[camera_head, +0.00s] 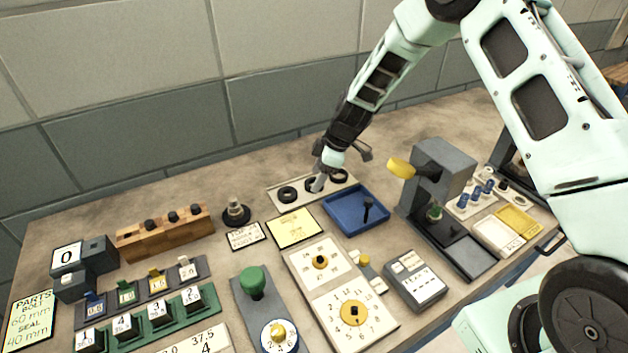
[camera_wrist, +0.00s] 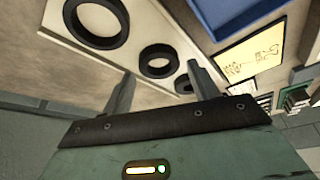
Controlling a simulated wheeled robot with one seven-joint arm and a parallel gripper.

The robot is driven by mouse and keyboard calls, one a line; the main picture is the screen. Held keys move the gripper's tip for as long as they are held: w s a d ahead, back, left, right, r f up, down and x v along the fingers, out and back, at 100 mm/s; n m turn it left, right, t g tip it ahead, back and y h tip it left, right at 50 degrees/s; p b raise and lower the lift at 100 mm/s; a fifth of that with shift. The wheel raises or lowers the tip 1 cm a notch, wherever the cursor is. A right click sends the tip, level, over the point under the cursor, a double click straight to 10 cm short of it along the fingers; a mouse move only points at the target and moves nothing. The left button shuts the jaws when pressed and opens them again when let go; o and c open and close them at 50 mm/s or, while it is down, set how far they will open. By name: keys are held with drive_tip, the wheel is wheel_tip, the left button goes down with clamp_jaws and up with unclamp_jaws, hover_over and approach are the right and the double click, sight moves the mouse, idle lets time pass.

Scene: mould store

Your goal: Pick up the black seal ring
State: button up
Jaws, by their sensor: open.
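Three black seal rings lie in a row on a pale strip (camera_head: 272,203) at the back of the bench. They are the left ring (camera_head: 288,194), the middle ring (camera_head: 309,185) and the right ring (camera_head: 340,176). In the wrist view a large ring (camera_wrist: 70,20) lies at the upper left, a mid-sized ring (camera_wrist: 145,59) near the middle, and a smaller-looking ring (camera_wrist: 179,84) partly behind a finger. My gripper (camera_head: 318,184) is over the strip by the middle ring, partly hiding it. In the wrist view its open fingers (camera_wrist: 160,69) straddle the mid-sized ring's area, empty. Contact cannot be told.
A blue tray (camera_head: 341,224) holding a dark upright piece stands just right of the strip. A yellow card (camera_head: 296,230) lies in front. A grey press-like machine (camera_head: 448,160) stands further right, a wooden block (camera_head: 150,242) at left. The wall is close behind.

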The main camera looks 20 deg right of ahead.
drive_tip(key=shift+w+a+f, duration=0.1)
drive_tip(key=shift+a+f, duration=0.05)
drive_tip(key=shift+f, duration=0.5)
drive_tip(key=c, duration=0.7)
drive_tip(key=shift+r, duration=0.1)
wheel_tip(320, 180, up, 13)
drive_tip(key=shift+f+b, duration=0.1)
drive_tip(key=shift+b, duration=0.5)
